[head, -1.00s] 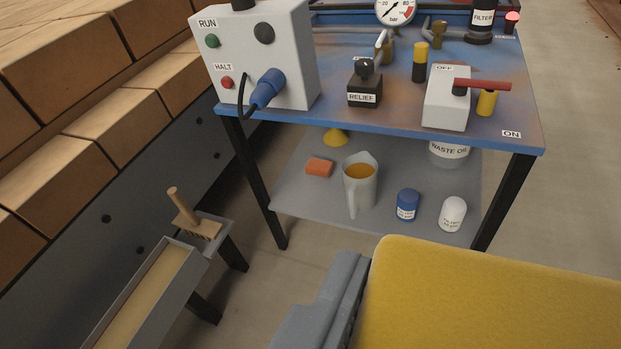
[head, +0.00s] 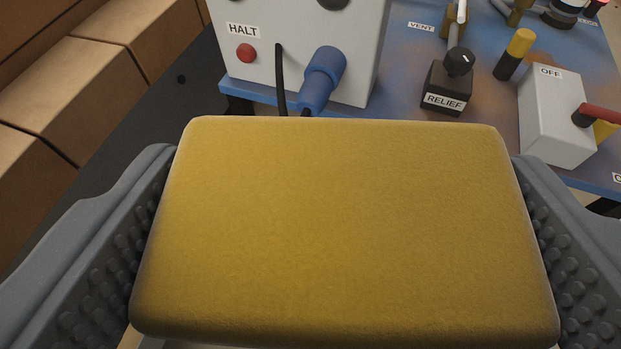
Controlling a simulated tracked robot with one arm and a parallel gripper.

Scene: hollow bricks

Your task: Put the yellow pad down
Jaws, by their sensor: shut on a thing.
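The yellow pad (head: 345,225) is a thick block with rounded edges. It fills the lower middle of the head view. My gripper (head: 345,240) is shut on it, with one grey studded jaw against its left side and the other against its right side. The pad is held in front of the blue bench (head: 250,95) and hides part of its front edge. What is under the pad is mostly hidden.
On the bench stand a grey control box (head: 300,50) with a red HALT button and blue plug, a black RELIEF valve (head: 447,85), and a white OFF switch box (head: 553,120) with a red lever.

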